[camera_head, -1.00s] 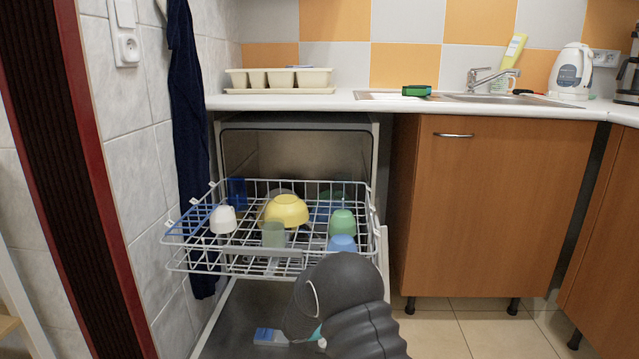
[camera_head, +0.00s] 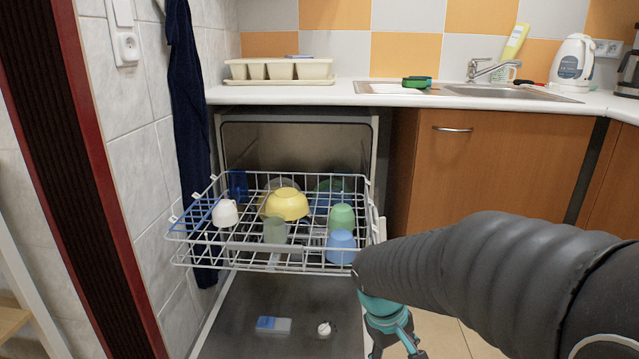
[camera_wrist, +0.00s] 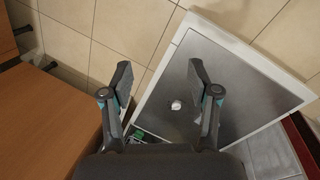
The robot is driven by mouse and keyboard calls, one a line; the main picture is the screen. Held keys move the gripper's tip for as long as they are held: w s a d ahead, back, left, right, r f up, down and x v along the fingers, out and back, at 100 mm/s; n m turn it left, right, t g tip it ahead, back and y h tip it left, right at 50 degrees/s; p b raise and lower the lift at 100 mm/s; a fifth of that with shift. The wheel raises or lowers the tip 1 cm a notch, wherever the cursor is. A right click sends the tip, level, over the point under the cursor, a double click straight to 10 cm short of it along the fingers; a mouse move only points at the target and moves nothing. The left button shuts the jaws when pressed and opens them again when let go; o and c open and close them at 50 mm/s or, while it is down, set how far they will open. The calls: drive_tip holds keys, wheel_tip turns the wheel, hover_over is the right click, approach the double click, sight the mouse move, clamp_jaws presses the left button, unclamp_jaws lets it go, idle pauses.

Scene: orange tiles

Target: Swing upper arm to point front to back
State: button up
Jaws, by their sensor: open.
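My upper arm, in a dark grey ribbed cover, reaches in from the right edge of the head view and runs leftward to an elbow near the dish rack's front right corner. Below the elbow a teal and grey part of my arm hangs down and leaves the bottom of the picture. In the wrist view my gripper (camera_wrist: 160,82) is open and empty, with its two fingers wide apart. It faces down over the floor and the grey lowered dishwasher door (camera_wrist: 235,85). My fingertips are not clear in the head view.
The pulled-out dish rack (camera_head: 262,248) holds a yellow bowl (camera_head: 287,204), a white cup (camera_head: 225,213), a green cup (camera_head: 341,217) and a blue cup (camera_head: 341,246). A blue and white box (camera_head: 273,324) and a small white item (camera_head: 325,329) lie on the door. A wooden cabinet (camera_head: 490,170) stands right.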

drive_tip(key=s+d+r+m+t+y+p, duration=0.1)
drive_tip(key=s+r+m+t+p, duration=0.3)
drive_tip(key=s+r, duration=0.8)
wheel_tip(320, 180, up, 4)
drive_tip(key=shift+s+d+r+t+y, duration=0.15)
drive_tip(key=shift+d+t+y, duration=0.1)
drive_tip(key=shift+t+y, duration=0.55)
drive_tip(key=shift+c, duration=0.3)
